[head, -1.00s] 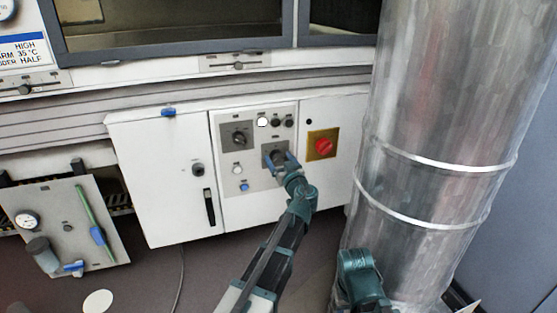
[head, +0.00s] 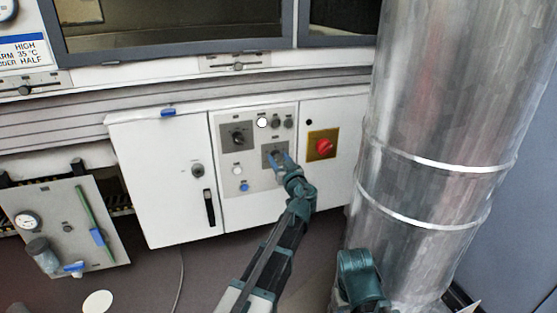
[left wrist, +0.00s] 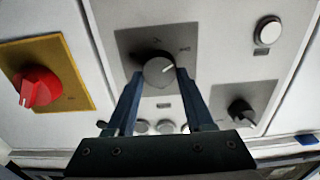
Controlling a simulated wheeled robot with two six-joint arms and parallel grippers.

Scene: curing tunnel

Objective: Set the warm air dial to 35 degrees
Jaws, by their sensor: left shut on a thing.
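My left gripper (head: 279,160) is shut on the lower right dial of the grey and white control panel. In the left wrist view, its two blue fingers (left wrist: 160,80) sit on either side of the round grey dial (left wrist: 158,69). A white mark on the dial points up and to the right in that view. The small print around the dial is too blurred to read. A sign (head: 28,53) at the upper left shows "HIGH", "35 °C" and "HALF", partly cut off.
A second black dial (head: 238,137) sits up and left of the held one. A red knob on a yellow plate (head: 322,145) is to the right. Small lamps or buttons (head: 276,123) are above. A large metal duct (head: 430,150) stands close on the right.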

